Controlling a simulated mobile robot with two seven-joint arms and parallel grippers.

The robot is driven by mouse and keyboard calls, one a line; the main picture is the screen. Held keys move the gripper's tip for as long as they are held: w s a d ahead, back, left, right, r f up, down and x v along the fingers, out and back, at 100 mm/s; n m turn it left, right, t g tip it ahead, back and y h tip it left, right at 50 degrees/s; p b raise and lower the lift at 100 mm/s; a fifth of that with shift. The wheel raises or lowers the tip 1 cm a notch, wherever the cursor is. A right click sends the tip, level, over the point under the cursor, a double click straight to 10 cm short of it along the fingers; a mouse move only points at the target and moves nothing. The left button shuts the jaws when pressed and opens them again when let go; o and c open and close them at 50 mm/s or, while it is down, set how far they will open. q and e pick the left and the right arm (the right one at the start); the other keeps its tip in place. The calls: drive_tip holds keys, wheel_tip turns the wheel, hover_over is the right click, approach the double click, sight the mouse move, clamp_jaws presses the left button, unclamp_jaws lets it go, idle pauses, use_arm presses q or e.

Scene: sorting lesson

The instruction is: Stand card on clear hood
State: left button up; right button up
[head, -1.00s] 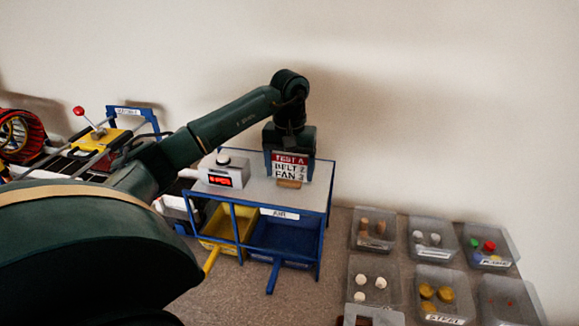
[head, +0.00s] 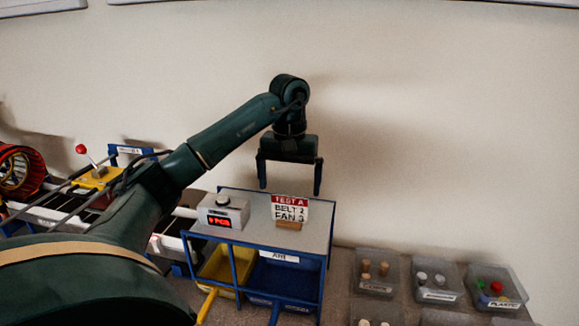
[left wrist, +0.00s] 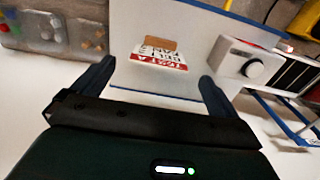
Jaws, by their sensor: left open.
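The hood has a blue frame. The card also shows in the left wrist view (left wrist: 158,58), between the fingers and apart from them. My left gripper (head: 289,190) is open and empty, above and behind the card. It also shows in the left wrist view (left wrist: 155,75). My right gripper is not in view.
A white box with a dial and red display (head: 222,211) stands on the hood, left of the card. A yellow bin (head: 217,266) and a blue bin (head: 281,281) sit beneath. Clear trays (head: 437,280) of small parts lie to the right.

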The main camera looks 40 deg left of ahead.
use_arm(q)
wheel_tip(320, 180, up, 5)
drive_tip(key=shift+f+p, duration=0.15)
drive_tip(key=shift+p, duration=0.55)
